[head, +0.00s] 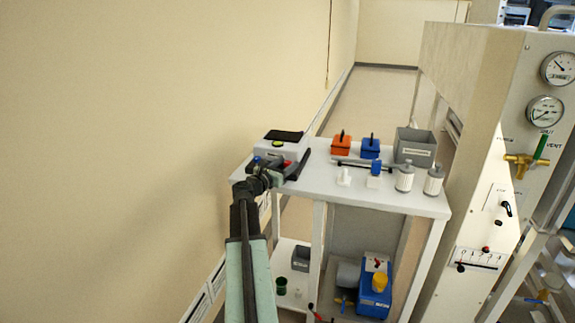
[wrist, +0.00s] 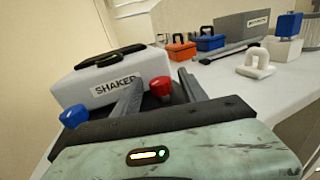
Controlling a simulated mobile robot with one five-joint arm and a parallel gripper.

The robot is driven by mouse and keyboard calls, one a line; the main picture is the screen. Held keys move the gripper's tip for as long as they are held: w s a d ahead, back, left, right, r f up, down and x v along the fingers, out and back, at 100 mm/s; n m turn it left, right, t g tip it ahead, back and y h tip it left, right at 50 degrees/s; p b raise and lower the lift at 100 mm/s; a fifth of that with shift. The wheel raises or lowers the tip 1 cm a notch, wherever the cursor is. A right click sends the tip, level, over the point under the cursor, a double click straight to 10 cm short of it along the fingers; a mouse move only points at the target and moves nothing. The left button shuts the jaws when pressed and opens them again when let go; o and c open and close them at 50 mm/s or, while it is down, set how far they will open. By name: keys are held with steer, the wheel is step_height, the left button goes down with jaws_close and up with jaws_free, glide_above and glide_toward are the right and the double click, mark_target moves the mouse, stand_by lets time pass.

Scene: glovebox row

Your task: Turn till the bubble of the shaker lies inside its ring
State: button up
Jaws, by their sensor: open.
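The shaker (head: 283,149) is a white box with a black top at the left end of the bench; its labelled front shows in the wrist view (wrist: 113,88). It has a blue knob (wrist: 74,116) at its left and a red knob (wrist: 161,87) at its right. A small yellow-green spot (head: 278,144), perhaps the bubble level, shows on its top in the head view; bubble and ring are too small to tell apart. My gripper (wrist: 160,77) is open, its fingers either side of the red knob in the picture. I cannot tell whether they touch it.
The bench (head: 330,185) also carries an orange case (head: 341,146), a blue case (head: 370,149), a grey bin (head: 415,148), a dark bar and two white bottles. A wall rises at the left.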

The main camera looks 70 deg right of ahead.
jaws_close()
steer(key=shift+d, duration=0.25)
steer(key=shift+a, duration=0.2)
steer(key=shift+w+m+g, duration=0.15)
steer(key=shift+m+g, duration=0.15)
steer(key=shift+g, duration=0.1)
steer(key=shift+w+d+m+g+y, duration=0.15)
steer(key=shift+m+g+y, duration=0.3)
steer(key=shift+g, duration=0.35)
steer(key=m+g+y, duration=0.2)
steer(key=m+g, duration=0.1)
steer(key=g, duration=0.1)
steer(key=shift+w, duration=0.15)
steer(key=shift+m+g+y, duration=0.75)
steer(key=shift+g, duration=0.15)
